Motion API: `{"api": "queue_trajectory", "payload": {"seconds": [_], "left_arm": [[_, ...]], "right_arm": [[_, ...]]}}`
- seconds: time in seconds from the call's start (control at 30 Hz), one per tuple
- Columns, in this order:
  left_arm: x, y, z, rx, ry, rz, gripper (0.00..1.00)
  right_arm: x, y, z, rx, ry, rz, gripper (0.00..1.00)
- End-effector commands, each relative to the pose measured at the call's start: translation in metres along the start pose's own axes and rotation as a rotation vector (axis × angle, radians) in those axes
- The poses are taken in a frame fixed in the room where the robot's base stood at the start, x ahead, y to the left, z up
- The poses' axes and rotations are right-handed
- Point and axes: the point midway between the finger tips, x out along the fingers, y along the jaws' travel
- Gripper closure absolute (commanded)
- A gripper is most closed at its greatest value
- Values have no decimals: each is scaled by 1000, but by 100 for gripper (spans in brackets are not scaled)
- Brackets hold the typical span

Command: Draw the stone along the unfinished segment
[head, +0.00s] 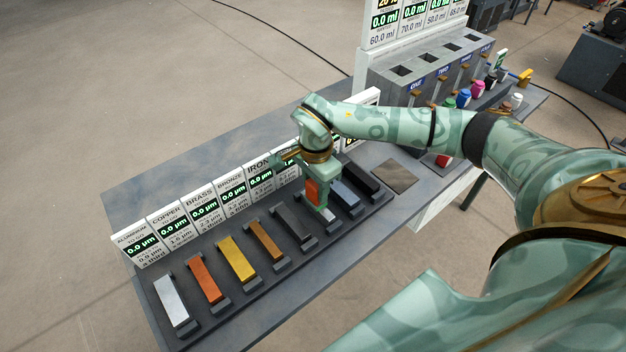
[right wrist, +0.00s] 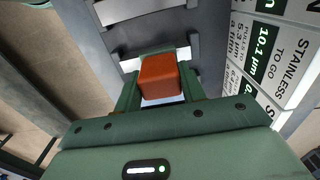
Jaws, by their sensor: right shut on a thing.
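My right gripper (head: 316,195) is shut on an orange-red stone (head: 312,190), with its fingers pointing down over the row of metal bars. In the right wrist view the stone (right wrist: 158,78) sits between the two fingers, over a pale bar (right wrist: 163,101). That bar shows in the head view (head: 328,215) just below the fingertips, to the right of the dark iron bar (head: 291,225). I cannot tell whether the stone touches it. The stainless sign (right wrist: 285,60) beside it reads 10.1 µm to go. My left gripper is out of view.
Aluminium (head: 171,300), copper (head: 203,279), brass (head: 236,259) and bronze (head: 267,240) bars lie to the left, with upright signs (head: 200,212) behind. Bluish (head: 345,193) and black (head: 362,175) bars lie to the right. A grey dispenser (head: 405,85) stands at the back right.

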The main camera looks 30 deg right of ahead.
Motion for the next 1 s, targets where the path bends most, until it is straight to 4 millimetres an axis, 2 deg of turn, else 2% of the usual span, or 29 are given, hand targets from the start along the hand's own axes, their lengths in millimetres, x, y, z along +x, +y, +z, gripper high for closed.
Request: {"api": "queue_trajectory", "payload": {"seconds": [0.27,0.6,1.0], "left_arm": [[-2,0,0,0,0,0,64],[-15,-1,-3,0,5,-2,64],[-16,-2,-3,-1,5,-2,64]], "right_arm": [[2,3,0,0,1,4,78],[1,22,0,0,2,6,78],[2,25,0,0,1,6,78]]}}
